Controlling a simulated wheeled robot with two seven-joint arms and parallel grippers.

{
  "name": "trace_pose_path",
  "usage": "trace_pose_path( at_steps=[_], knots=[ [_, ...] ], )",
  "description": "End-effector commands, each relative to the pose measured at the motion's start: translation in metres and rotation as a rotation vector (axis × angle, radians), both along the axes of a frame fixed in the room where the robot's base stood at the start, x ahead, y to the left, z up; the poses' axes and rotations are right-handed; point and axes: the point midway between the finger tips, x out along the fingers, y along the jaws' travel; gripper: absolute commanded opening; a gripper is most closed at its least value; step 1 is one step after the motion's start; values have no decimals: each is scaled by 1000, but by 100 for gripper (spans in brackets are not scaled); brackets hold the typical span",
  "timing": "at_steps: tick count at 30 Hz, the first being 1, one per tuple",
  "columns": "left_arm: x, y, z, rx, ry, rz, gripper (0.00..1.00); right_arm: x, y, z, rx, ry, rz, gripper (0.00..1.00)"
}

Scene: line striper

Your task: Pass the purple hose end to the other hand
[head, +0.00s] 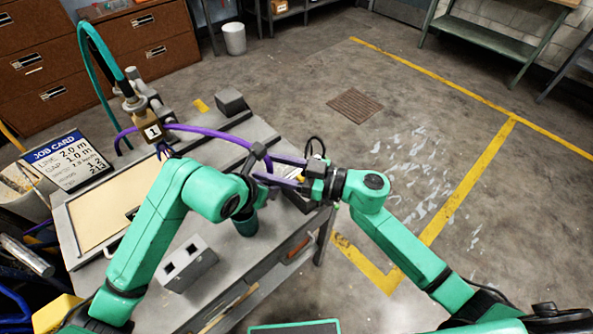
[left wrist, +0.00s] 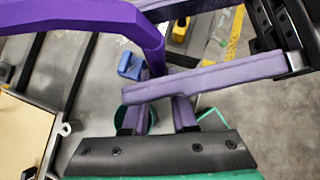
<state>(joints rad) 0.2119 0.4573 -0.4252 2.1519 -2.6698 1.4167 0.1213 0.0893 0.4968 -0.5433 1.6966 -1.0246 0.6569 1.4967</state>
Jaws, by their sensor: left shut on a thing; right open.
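The purple hose (head: 205,130) arches from the block marked 1 (head: 152,130) over the bench to my grippers. It crosses the top of the left wrist view (left wrist: 95,14) and bends down. My left gripper (head: 262,176) is shut on the hose near its end. Its purple-padded fingers show low in the left wrist view (left wrist: 158,112). My right gripper (head: 279,170) comes in from the right, open. Its fingers lie on either side of the hose end region, close to my left gripper. The hose tip is largely hidden, and I cannot tell whether the right fingers touch it.
The grey bench (head: 222,283) holds a beige panel (head: 100,215), a grey block with square holes (head: 186,265) and a dark block (head: 231,101). A job card (head: 68,160) stands at the left. Open floor with yellow lines lies to the right.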

Motion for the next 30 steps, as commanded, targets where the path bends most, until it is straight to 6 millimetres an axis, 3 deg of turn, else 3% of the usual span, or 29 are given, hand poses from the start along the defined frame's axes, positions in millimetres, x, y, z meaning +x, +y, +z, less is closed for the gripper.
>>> trace_pose_path(
  at_steps=[3,10,11,12,15,18,19,21,30],
  knots=[
    [0,0,0,-1,-1,0,0,3,9,0,0,0,1,54],
    [0,0,0,-1,-1,0,0,4,10,0,-1,0,0,54],
    [0,0,0,-1,-1,0,0,4,10,0,-1,0,0,46],
    [0,0,0,-1,-1,0,0,4,10,0,-1,0,0,31],
    [0,0,0,-1,-1,0,0,3,10,0,-1,0,1,0],
    [0,0,0,0,-1,1,0,3,10,0,0,0,3,0],
    [0,0,0,0,-1,1,33,3,10,0,0,0,3,0],
    [0,0,0,0,-1,1,60,3,10,0,0,0,2,0],
    [0,0,1,-1,-1,0,61,3,10,0,0,0,1,0]
  ],
)
